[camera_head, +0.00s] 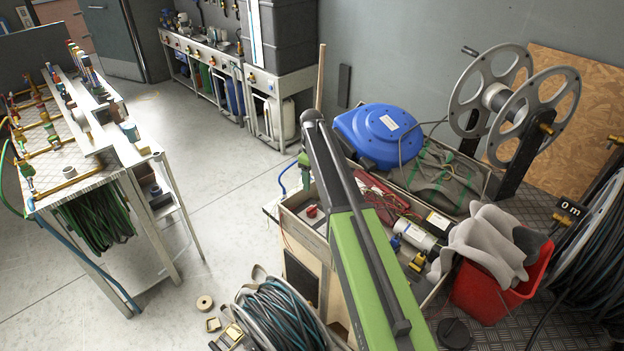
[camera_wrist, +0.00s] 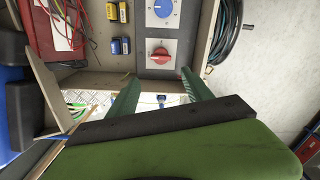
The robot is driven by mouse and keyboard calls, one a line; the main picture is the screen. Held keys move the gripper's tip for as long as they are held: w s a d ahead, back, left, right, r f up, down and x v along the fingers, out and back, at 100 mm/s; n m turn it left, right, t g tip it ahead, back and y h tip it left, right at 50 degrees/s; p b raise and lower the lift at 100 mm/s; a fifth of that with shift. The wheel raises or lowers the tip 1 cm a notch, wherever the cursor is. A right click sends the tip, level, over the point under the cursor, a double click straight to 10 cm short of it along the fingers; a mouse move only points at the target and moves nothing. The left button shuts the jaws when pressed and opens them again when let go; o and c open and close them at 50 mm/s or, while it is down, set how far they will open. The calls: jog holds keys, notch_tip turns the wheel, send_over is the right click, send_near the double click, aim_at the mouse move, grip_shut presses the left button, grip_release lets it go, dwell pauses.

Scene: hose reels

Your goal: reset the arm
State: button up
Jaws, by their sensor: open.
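My green and black arm (camera_head: 362,245) rises from the bottom of the head view and reaches up over a wooden workbench crate. Its far end is a dark rounded joint, with a small green part just below and left of it. In the wrist view my gripper (camera_wrist: 160,76) shows two green fingers spread apart, with nothing between them. Past the fingers is a grey panel with a red rotary knob (camera_wrist: 160,56) and a blue dial (camera_wrist: 163,9). I cannot tell if the fingertips touch the panel edge.
A blue hose reel (camera_head: 378,137) sits behind the crate. A red bin (camera_head: 497,297) with grey cloth stands right of my arm. A coiled hose (camera_head: 272,318) lies at the crate's front left. A fittings bench (camera_head: 95,180) stands left, with clear floor between.

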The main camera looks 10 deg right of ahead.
notch_tip(320, 180, up, 2)
jog(key=shift+r+p, duration=0.15)
jog(key=shift+p, duration=0.3)
jog(key=s+m, duration=1)
jog(key=s, duration=1.9)
jog(key=shift+s, duration=0.4)
jog(key=shift+d, duration=0.1)
jog(key=shift+c, duration=0.2)
